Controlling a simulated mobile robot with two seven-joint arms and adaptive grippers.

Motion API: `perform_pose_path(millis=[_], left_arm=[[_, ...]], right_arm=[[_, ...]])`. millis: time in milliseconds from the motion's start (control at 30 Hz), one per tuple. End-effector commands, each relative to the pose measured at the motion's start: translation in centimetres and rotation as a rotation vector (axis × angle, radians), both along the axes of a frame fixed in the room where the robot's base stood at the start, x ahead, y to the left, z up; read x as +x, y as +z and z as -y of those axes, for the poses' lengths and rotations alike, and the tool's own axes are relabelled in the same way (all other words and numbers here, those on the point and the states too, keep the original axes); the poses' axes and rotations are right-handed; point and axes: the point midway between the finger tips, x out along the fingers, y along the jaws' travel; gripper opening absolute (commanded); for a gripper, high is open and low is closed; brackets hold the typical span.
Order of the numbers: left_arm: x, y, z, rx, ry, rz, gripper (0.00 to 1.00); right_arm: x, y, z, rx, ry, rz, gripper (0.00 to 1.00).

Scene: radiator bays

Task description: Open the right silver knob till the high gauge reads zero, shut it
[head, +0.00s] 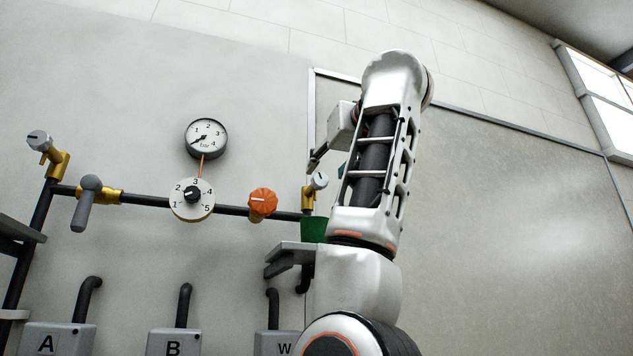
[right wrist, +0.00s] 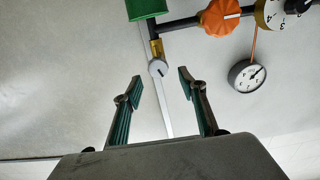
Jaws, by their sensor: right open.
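The right silver knob (head: 319,181) sits on a brass valve at the right end of the dark pipe. In the right wrist view the silver knob (right wrist: 158,69) appears just beyond and between the fingertips, with no visible contact. My right gripper (head: 318,162) is open and empty close to it, partly hidden by my arm; its spread fingers (right wrist: 160,86) show clearly in the wrist view. The high gauge (head: 206,138) is a round white bar dial, also in the wrist view (right wrist: 247,77). Its needle points lower left, near the low end. My left gripper is out of view.
An orange knob (head: 263,204) and a numbered dial (head: 192,199) sit along the pipe. A green container (head: 313,229) hangs below the right valve, above a grey shelf (head: 290,254). Another silver knob (head: 39,140) and a grey lever (head: 86,203) are at left.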

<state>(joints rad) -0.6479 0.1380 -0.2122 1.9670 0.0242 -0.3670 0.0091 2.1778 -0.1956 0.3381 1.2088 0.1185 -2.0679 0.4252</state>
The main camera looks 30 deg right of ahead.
Motion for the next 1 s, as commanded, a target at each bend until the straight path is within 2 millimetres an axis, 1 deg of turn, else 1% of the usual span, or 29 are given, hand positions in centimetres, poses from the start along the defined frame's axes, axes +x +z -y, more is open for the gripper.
perform_pose_path(millis=[33, 133, 300, 400, 567, 767, 800, 867, 900, 933, 1000], left_arm=[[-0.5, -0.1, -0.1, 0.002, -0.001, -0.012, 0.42], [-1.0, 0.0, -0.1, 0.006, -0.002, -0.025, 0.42], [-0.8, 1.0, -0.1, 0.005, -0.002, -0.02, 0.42], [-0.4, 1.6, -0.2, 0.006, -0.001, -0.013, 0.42], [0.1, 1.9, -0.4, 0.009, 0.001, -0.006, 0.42], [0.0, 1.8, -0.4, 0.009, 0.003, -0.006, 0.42], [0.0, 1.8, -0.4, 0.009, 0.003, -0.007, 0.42], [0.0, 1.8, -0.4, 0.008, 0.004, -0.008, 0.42], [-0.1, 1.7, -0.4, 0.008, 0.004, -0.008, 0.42], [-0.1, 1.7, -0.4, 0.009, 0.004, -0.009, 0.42], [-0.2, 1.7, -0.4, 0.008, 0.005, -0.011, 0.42]], right_arm=[[0.8, 0.1, 0.4, 0.001, -0.003, -0.004, 0.41], [2.4, 0.1, 0.7, 0.001, -0.003, -0.004, 0.41], [4.8, 0.1, 1.3, 0.0, -0.003, -0.003, 0.41], [5.7, 0.1, 1.6, 0.001, -0.003, -0.003, 0.41], [6.3, 0.0, 1.6, 0.0, -0.002, -0.001, 0.41], [6.4, 0.0, 1.6, 0.0, -0.001, -0.001, 0.41], [6.4, 0.0, 1.6, 0.0, -0.001, -0.001, 0.39], [6.4, 0.0, 1.6, 0.0, -0.001, -0.001, 0.23], [6.4, 0.0, 1.6, 0.0, -0.001, -0.001, 0.13], [6.4, 0.0, 1.6, 0.0, -0.001, -0.001, 0.05], [6.4, 0.0, 1.6, 0.0, -0.001, -0.001, 0.04]])
